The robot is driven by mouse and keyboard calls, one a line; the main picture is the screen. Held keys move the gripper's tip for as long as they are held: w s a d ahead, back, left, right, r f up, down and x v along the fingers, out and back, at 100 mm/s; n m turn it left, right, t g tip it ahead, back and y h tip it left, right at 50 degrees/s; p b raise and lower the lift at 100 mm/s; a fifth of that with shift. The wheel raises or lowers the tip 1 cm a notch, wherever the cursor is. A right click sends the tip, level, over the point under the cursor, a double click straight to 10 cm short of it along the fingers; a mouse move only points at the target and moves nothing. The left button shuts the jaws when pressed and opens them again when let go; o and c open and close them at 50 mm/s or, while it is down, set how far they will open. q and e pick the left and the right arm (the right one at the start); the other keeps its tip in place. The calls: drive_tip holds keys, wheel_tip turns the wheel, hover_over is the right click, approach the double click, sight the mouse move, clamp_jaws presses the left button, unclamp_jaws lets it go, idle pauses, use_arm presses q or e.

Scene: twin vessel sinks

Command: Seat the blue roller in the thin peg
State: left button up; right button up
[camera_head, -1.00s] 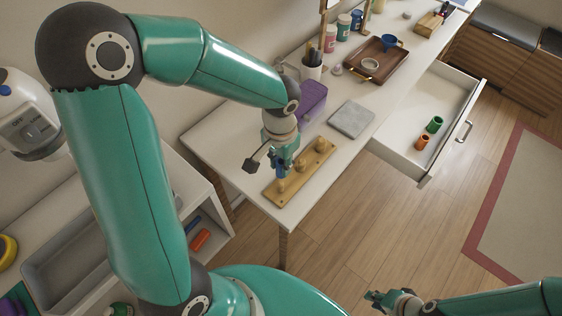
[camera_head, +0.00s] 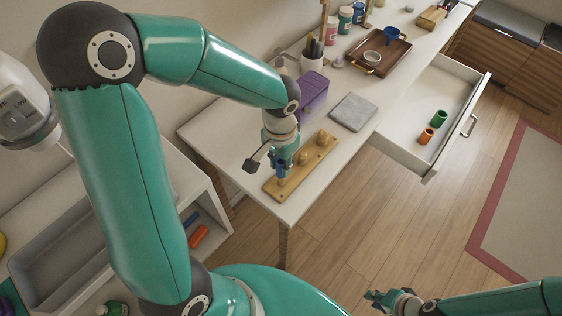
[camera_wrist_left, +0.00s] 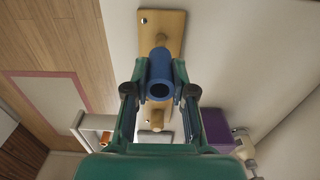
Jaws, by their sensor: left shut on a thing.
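My left gripper (camera_head: 281,168) is shut on the blue roller (camera_wrist_left: 160,78), a hollow tube held between its two fingers in the left wrist view. In the head view the roller (camera_head: 280,165) is mostly hidden by the fingers. It is over the near end of a yellow wooden peg board (camera_head: 272,189), close to the near peg (camera_head: 282,182). I cannot tell if roller and peg touch. Other pegs (camera_head: 323,139) stand farther along. Which peg is thin is unclear. My right gripper (camera_head: 373,299) is low over the floor.
A grey slab (camera_head: 353,112) and a purple box (camera_head: 312,95) lie behind the board. A brown tray (camera_head: 378,55) is farther back. An open drawer (camera_head: 412,147) at the right holds a green roller (camera_head: 439,118) and an orange roller (camera_head: 426,136). The table's near corner is clear.

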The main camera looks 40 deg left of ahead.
use_arm(q)
drive_tip(key=shift+b, duration=0.4)
idle(1.3)
drive_tip(key=shift+f+b, duration=2.75)
drive_tip(key=shift+f, duration=0.15)
drive_tip(key=o, duration=0.9)
drive_tip(key=shift+c, duration=0.2)
drive_tip(key=shift+r, duration=0.1)
wheel_tip(320, 180, up, 12)
